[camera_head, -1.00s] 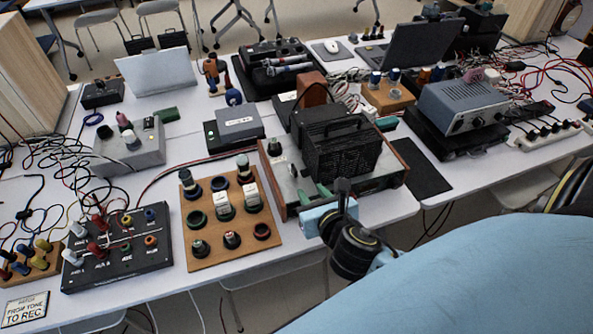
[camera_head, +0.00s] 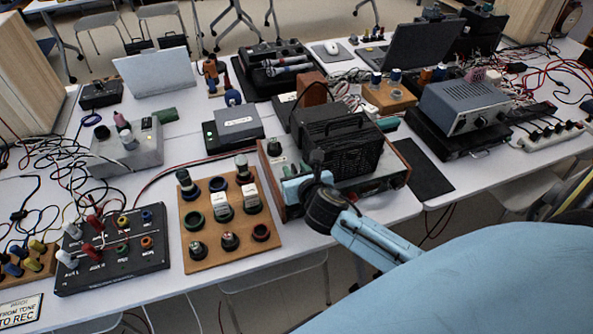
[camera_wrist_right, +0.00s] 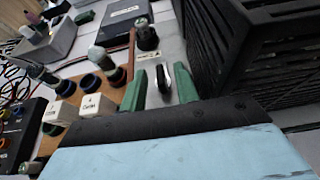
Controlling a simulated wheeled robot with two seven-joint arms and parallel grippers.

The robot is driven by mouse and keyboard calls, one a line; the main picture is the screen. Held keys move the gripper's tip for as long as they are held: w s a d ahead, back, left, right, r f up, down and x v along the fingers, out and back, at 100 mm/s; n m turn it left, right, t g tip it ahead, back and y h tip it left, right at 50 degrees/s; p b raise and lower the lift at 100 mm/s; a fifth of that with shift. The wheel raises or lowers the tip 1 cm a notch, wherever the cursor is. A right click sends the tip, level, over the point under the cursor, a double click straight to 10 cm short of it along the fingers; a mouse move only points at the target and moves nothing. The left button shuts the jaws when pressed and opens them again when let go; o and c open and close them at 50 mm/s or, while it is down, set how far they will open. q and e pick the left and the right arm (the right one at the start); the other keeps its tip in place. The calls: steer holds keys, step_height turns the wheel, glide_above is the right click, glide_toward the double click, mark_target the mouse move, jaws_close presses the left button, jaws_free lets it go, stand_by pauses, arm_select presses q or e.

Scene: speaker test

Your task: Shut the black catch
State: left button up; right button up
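My right gripper (camera_head: 289,170) is over the left part of the grey panel of a wood-sided device (camera_head: 269,187). In the right wrist view its two green fingers (camera_wrist_right: 160,87) are apart. A small upright dark piece with a pale edge (camera_wrist_right: 163,78), seemingly the black catch, shows between them on the panel. I cannot tell whether either finger touches it. In the head view the hand hides this spot. A black knob (camera_wrist_right: 147,36) stands farther back on the same panel. My left gripper is not in view.
A black slatted box (camera_head: 345,150) stands close to the right of the gripper. A wooden board with several knobs and jacks (camera_head: 207,261) lies to its left. A black box with jacks (camera_head: 120,275) and loose cables are farther left.

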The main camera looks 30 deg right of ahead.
jaws_close()
